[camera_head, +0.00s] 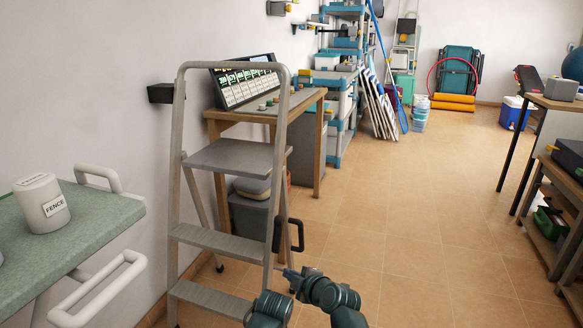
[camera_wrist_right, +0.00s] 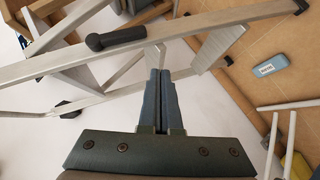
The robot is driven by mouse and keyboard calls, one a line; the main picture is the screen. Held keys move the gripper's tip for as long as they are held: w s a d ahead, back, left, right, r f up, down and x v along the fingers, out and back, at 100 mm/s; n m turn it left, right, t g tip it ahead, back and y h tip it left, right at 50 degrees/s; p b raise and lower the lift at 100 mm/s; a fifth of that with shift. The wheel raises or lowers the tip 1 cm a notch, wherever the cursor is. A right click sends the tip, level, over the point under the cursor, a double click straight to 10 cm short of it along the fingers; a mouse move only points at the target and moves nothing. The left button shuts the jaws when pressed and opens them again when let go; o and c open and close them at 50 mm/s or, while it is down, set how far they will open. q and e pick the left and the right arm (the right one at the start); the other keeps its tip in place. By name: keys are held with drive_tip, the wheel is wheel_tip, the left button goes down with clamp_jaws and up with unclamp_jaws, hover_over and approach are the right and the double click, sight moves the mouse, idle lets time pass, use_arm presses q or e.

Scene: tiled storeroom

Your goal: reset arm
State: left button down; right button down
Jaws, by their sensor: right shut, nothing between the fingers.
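My right arm comes in at the bottom middle of the head view. Its gripper (camera_head: 287,272) is beside the right leg of the grey step ladder (camera_head: 233,157), in front of it in the picture. In the right wrist view the two fingers (camera_wrist_right: 160,76) lie together with nothing between them. Pale ladder rails (camera_wrist_right: 190,28) cross the view behind the fingertips; I cannot tell whether they touch. My left gripper is not in view.
A green-topped cart (camera_head: 100,212) with a white canister labelled FENCE (camera_head: 42,204) stands at the left. A wooden desk (camera_head: 311,97) is behind the ladder. A workbench (camera_head: 552,102) stands at the right. The tiled floor (camera_head: 410,225) between is clear.

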drive_tip(key=s+d+f+m+g+h, duration=0.3)
drive_tip(key=s+d+f+m+g, duration=0.25)
drive_tip(key=d+m, duration=0.35)
drive_tip(key=s+d+f+m+g+h, duration=0.4)
drive_tip(key=s+d+f+m+g, duration=0.1)
drive_tip(key=s+d+f+m, duration=0.3)
drive_tip(key=s+a+r+n+h+p, duration=0.1)
drive_tip(key=s+a+r+n+p, duration=0.15)
drive_tip(key=a+r+p, duration=0.3)
drive_tip(key=s+a+r+n+p, duration=0.1)
drive_tip(key=s+a+r+p, duration=0.2)
drive_tip(key=a+r+p, duration=0.25)
wheel_tip(320, 180, up, 38)
drive_tip(key=p, duration=3.6)
drive_tip(key=shift+d+f+m, duration=0.25)
drive_tip(key=shift+d+m, duration=0.05)
drive_tip(key=shift+m, duration=0.15)
